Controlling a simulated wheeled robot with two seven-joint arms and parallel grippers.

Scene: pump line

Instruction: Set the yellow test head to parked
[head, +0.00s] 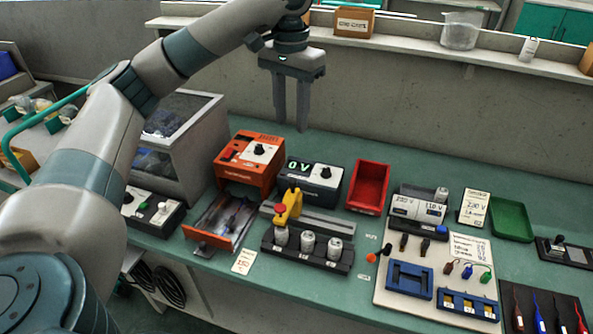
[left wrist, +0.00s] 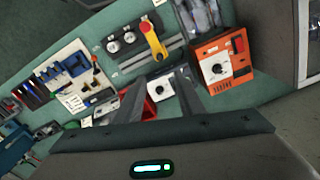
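The yellow test head (head: 288,208) stands at the left end of a black rack (head: 340,265), with a small red part on its left side. It sits over the leftmost of three grey metal cylinders (head: 307,243). The yellow head also shows in the left wrist view (left wrist: 153,42). My left gripper (head: 291,126) hangs in the air, well above and behind the test head, near the back wall. Its two fingers are apart with nothing between them. In the left wrist view the fingers reach toward the bench. My right gripper is in neither view.
An orange unit (head: 250,158) with an open drawer (head: 220,222) stands left of the test head. A black unit reading 0 V (head: 312,180) and a red bin (head: 369,186) stand behind the rack. A board with blue fixtures (head: 410,279) lies right.

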